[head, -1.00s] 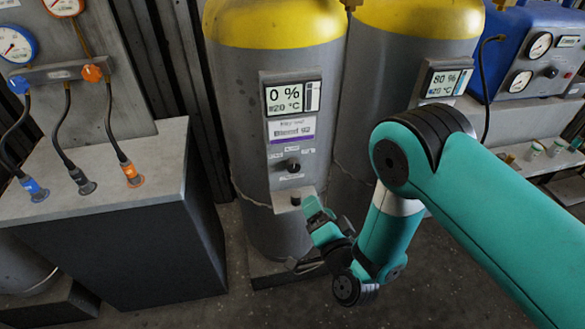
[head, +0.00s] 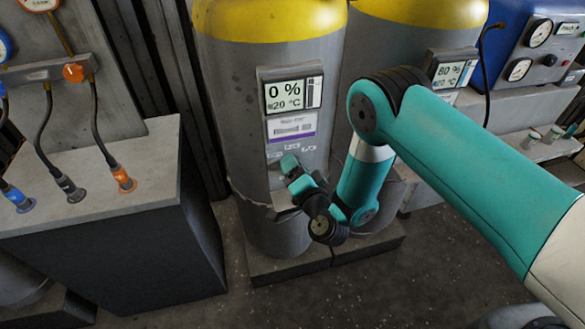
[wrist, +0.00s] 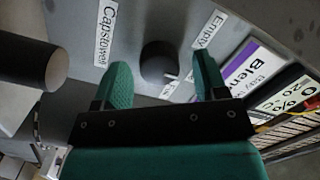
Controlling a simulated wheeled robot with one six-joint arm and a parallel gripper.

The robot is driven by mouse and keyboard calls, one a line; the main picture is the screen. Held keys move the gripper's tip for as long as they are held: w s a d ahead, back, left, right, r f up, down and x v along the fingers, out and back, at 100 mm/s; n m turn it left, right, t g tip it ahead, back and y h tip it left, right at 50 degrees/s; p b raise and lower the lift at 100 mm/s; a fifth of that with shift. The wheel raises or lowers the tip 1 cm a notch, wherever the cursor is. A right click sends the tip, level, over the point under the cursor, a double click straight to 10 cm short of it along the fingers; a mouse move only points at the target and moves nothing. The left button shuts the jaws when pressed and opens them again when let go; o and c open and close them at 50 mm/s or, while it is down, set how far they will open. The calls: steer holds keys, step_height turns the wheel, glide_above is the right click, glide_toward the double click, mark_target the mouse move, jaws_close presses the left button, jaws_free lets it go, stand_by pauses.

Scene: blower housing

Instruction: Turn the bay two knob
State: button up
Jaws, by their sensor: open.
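In the wrist view a dark round knob (wrist: 156,62) sits on a grey panel, between the two teal fingers of my gripper (wrist: 161,72). The fingers are spread apart with a gap on each side of the knob, and I cannot tell that either touches it. In the head view my gripper (head: 290,163) is at the lower part of the panel (head: 272,134) on the left yellow-topped tank (head: 225,110). There the gripper hides the knob. The panel's display (head: 286,95) reads 0 % and 20 °C.
A second tank with an 80 % display (head: 449,73) stands to the right. A grey bench with hoses (head: 150,150) is at left. Dark floor is open in front.

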steer(key=shift+d, duration=0.1)
steer(key=c, duration=0.9)
steer(key=shift+n, duration=0.3)
steer(key=shift+s+f+n+g+h+b, duration=0.1)
steer(key=shift+n+g+h+b, duration=0.2)
steer(key=shift+n, duration=2.35)
steer(key=shift+s+n+g+h+b, duration=0.1)
steer(key=shift+n+h+b, duration=0.3)
steer(key=shift+n, duration=2.25)
steer(key=o, duration=0.9)
